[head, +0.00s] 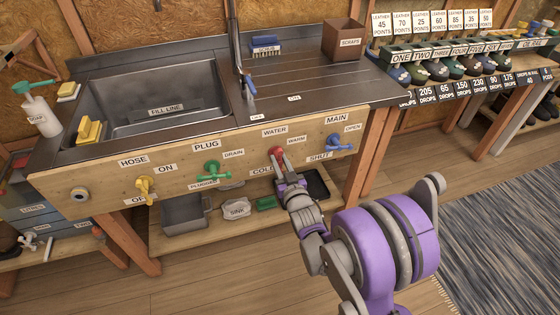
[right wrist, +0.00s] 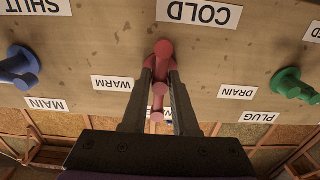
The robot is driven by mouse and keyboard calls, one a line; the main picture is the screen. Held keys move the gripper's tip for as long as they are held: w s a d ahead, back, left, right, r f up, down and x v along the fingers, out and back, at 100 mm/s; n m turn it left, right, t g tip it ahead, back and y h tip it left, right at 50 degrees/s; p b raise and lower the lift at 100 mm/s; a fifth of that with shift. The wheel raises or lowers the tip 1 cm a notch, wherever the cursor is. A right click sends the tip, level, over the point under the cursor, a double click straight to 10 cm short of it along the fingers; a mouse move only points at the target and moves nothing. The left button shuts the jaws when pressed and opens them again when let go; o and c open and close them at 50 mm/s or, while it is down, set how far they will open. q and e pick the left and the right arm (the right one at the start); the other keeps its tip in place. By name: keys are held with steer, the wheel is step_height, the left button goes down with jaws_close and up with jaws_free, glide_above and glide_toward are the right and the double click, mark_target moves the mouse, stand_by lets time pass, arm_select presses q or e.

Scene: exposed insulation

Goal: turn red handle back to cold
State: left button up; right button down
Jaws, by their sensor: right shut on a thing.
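The red handle (head: 276,152) is on the wooden front panel under the sink, below the WATER label (head: 274,132). The COLD label (head: 262,170) is at its lower left, partly covered by my gripper, and the WARM label (head: 296,140) is at its upper right. My right gripper (head: 281,166) reaches it from below and hides part of it. The handle's exact angle is hard to tell. My left gripper is out of view.
The green plug handle (head: 211,169) is to the left and the blue main handle (head: 337,142) to the right. A yellow hose handle (head: 146,187) is farther left. A shelf (head: 240,219) with a grey bin (head: 185,212) lies below the panel.

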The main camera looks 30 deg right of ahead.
stand_by(0.3)
steer(key=c, duration=0.8)
jaws_free()
steer(key=shift+s, duration=0.15)
steer(key=v, duration=1)
steer(key=shift+s, duration=0.3)
steer(key=shift+a, duration=0.1)
